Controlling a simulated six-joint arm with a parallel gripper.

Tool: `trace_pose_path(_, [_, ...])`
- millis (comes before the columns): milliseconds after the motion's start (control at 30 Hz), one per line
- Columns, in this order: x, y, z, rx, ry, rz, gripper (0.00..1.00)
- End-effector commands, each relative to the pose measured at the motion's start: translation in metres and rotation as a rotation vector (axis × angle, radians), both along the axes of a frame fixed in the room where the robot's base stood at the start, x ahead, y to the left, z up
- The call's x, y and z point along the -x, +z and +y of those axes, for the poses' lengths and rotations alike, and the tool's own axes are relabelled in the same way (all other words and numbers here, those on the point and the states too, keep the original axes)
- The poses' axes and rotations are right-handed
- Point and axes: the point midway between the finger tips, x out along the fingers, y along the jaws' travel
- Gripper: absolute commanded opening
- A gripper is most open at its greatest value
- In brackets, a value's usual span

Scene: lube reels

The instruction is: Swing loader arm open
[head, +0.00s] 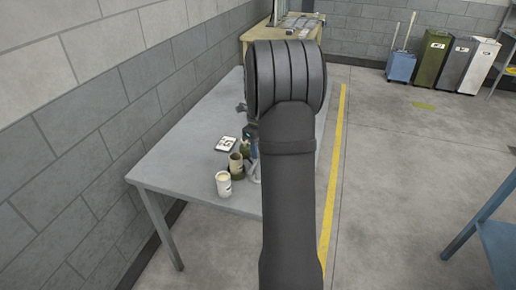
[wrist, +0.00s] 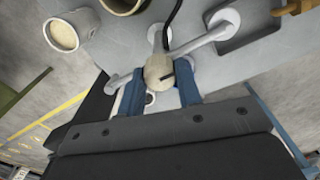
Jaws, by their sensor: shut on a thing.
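A grey metal loader arm (wrist: 203,38) shows in the wrist view, running from a round pivot at the upper right down to a pale round knob (wrist: 158,68). My gripper (wrist: 159,74) has its two blue fingers on either side of this knob and is shut on it. A thin black rod or cable passes above the knob. A second short grey piece (wrist: 117,79) sticks out at the left of the fingers. In the head view my own arm hides the gripper and most of the loader; I cannot tell how far the loader arm is swung.
A white cup with cream-coloured contents (head: 223,184) and an olive cup (head: 237,168) stand near the table's front edge, close to the loader. A white card (head: 226,143) lies behind them. The left of the grey table (head: 175,165) is bare, beside a block wall.

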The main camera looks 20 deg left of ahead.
Motion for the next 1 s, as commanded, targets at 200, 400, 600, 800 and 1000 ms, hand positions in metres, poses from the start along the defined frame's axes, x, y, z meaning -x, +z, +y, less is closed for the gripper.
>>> trace_pose_path(200, [-0.001, 0.001, 0.0, -0.001, -0.012, -0.002, 0.0])
trace_pose_path(400, [-0.001, 0.001, 0.0, -0.001, -0.013, -0.002, 0.0])
trace_pose_path(600, [-0.001, 0.001, 0.0, -0.002, -0.012, -0.001, 0.53])
trace_pose_path(800, [0.0, 0.001, 0.0, -0.001, -0.011, 0.0, 0.53])
trace_pose_path(1000, [-0.001, 0.014, 0.0, -0.002, -0.01, -0.004, 0.53])
